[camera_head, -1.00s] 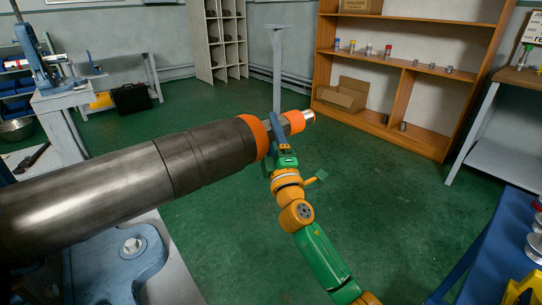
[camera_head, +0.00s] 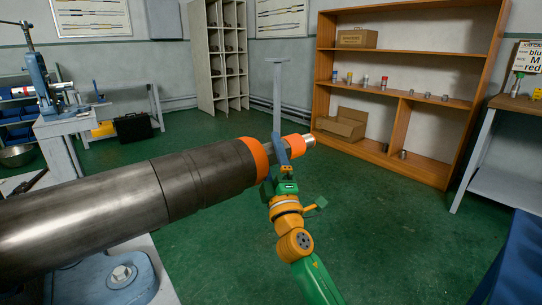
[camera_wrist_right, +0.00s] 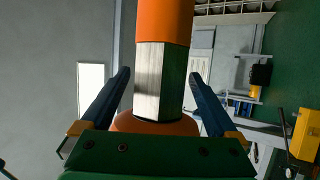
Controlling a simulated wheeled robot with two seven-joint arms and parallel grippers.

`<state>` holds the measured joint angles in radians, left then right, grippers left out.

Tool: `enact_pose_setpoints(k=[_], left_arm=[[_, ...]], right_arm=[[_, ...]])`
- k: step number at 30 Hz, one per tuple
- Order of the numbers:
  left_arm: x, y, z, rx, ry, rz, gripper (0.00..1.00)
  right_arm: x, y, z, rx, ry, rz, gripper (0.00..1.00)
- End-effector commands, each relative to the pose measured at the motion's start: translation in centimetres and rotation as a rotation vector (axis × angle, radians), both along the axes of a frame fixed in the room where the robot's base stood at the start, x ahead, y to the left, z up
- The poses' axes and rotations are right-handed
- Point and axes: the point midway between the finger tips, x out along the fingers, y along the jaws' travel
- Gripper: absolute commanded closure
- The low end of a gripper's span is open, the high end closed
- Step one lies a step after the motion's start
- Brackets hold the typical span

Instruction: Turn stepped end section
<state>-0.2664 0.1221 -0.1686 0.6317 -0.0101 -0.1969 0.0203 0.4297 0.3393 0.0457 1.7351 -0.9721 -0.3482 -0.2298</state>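The large dark metal pipe (camera_head: 120,195) comes in from the left of the head view. An orange collar (camera_head: 252,158) rings its far end. The stepped end section (camera_head: 293,143) follows, with a narrower orange band and a bright metal tip. My right gripper (camera_head: 280,148) is at the step between collar and band, reaching up from below. In the right wrist view, a bare flat-sided metal step (camera_wrist_right: 160,80) lies between the two blue fingers. Narrow gaps show beside it, so the fingers look open around it, not clamped. My left gripper is not in view.
A blue vise part (camera_head: 118,275) is under the pipe at lower left. A grey post (camera_head: 277,85) stands behind the pipe's end. A wooden shelf (camera_head: 403,55) with small parts and boxes is at the back right. Green floor is clear around my right arm.

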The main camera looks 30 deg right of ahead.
Motion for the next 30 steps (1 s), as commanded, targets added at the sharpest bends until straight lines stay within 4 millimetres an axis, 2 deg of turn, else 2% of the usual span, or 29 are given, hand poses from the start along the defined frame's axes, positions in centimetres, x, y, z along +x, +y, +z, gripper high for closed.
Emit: enact_pose_setpoints(k=[5,12,15,20,30], left_arm=[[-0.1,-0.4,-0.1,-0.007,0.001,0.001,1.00],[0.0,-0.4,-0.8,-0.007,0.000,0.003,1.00],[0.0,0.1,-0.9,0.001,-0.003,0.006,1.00],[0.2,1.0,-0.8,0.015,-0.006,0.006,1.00],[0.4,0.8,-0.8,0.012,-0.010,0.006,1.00]], right_arm=[[-0.4,0.2,-0.2,0.000,0.000,0.001,0.05],[-4.4,1.7,-2.7,0.002,0.001,0.001,0.05],[-5.5,2.1,-3.3,0.003,0.000,0.002,0.05],[-5.9,2.3,-3.3,0.000,-0.001,0.000,0.05],[-5.9,2.3,-3.3,0.000,0.000,0.000,0.05]])
